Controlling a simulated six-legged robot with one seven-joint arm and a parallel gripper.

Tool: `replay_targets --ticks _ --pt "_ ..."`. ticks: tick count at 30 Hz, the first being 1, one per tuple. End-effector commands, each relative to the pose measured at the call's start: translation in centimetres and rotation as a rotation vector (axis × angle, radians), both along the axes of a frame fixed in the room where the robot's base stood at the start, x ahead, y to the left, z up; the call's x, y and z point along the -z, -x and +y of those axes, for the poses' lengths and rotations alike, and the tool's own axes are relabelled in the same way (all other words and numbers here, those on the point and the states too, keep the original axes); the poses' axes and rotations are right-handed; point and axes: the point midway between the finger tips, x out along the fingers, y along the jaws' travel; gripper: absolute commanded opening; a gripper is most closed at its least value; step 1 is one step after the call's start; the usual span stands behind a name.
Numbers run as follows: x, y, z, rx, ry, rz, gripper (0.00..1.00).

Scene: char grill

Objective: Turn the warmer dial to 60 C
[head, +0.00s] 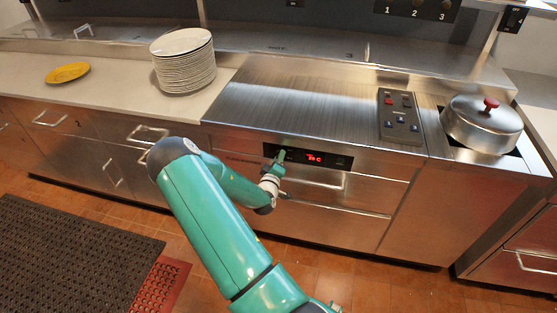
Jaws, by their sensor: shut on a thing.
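The warmer's black control panel (330,160) is on the front of the steel counter, above a drawer handle. Its red display (314,158) is lit and ends in C; the number is small and looks like 30, but I cannot be sure. My gripper (280,158) is at the left end of this panel, to the left of the display. It is shut on the warmer dial, which the fingers mostly hide. My teal arm reaches up to it from the bottom of the head view.
A stack of white plates (184,62) and a yellow plate (68,73) are on the left counter. A button panel (400,116) and a lidded steel pot (481,124) are on the right. Drawer handles (316,182) stick out below the control panel.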

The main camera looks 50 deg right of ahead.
Motion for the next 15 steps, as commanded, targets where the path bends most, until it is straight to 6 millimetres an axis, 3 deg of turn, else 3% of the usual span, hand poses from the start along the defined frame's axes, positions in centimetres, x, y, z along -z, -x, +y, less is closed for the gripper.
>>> replay_targets --ticks 15 --pt "-0.05 -0.12 0.08 -0.003 -0.194 -0.452 0.09"
